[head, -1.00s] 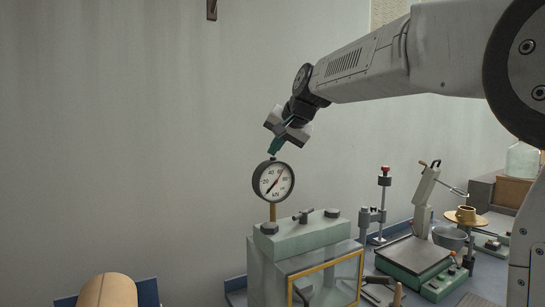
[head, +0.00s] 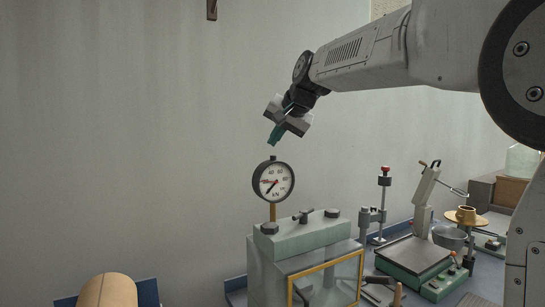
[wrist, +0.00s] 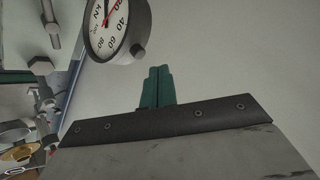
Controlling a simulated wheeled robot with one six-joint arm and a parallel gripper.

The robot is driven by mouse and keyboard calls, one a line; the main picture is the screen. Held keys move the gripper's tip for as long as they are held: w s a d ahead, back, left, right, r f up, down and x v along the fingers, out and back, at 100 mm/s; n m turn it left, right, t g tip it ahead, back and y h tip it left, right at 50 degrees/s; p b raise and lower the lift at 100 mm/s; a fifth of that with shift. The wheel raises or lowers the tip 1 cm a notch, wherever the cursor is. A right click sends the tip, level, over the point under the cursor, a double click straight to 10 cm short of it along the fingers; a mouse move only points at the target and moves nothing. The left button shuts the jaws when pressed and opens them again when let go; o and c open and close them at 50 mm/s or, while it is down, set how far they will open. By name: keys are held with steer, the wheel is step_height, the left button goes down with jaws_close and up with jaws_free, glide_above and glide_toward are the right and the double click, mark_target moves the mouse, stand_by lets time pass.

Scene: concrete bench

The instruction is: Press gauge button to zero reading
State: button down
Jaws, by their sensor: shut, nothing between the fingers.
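The round dial gauge (head: 273,181) stands upright on a brass stem above the bench machine, its white face marked in kN. In the wrist view the shut fingers (wrist: 157,86) are beside the gauge (wrist: 140,35), which is cut off by the top edge.
The gauge's stem rises behind a grey-green machine (head: 305,232) with a yellow-framed clear front. To the right are a green-based scale (head: 418,262), a red-topped stand (head: 385,205) and a metal bowl (head: 449,238). A tan cylinder (head: 108,291) lies at lower left. The wall area left of the gauge is free.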

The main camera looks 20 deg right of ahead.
steer(key=shift+r, duration=2.05)
steer(key=shift+n+g, duration=0.6)
steer(key=shift+g, duration=0.3)
steer(key=f, duration=0.2)
steer(key=s+f, duration=0.1)
steer(key=f, duration=0.1)
steer(key=s+f, duration=0.1)
steer(key=f, duration=0.1)
steer(key=shift+s+d, duration=0.1)
steer(key=shift+d, duration=0.15)
steer(key=s+f+n+g+h, duration=0.1)
steer(key=s+f+g, duration=0.1)
steer(key=s+f, duration=0.6)
steer(key=s+d+f+n+g, duration=0.1)
steer(key=s+f, duration=0.7)
steer(key=s, duration=1.1)
steer(key=s+d+f+n+g+h, duration=0.1)
steer(key=s+f+n+g, duration=0.1)
steer(key=s+f, duration=0.7)
steer(key=s, duration=0.4)
steer(key=shift+s+g+h, duration=0.3)
steer(key=shift+s, duration=0.05)
steer(key=c, duration=2.1)
jaws_free()
steer(key=shift+d, duration=0.1)
steer(key=shift+c, duration=0.2)
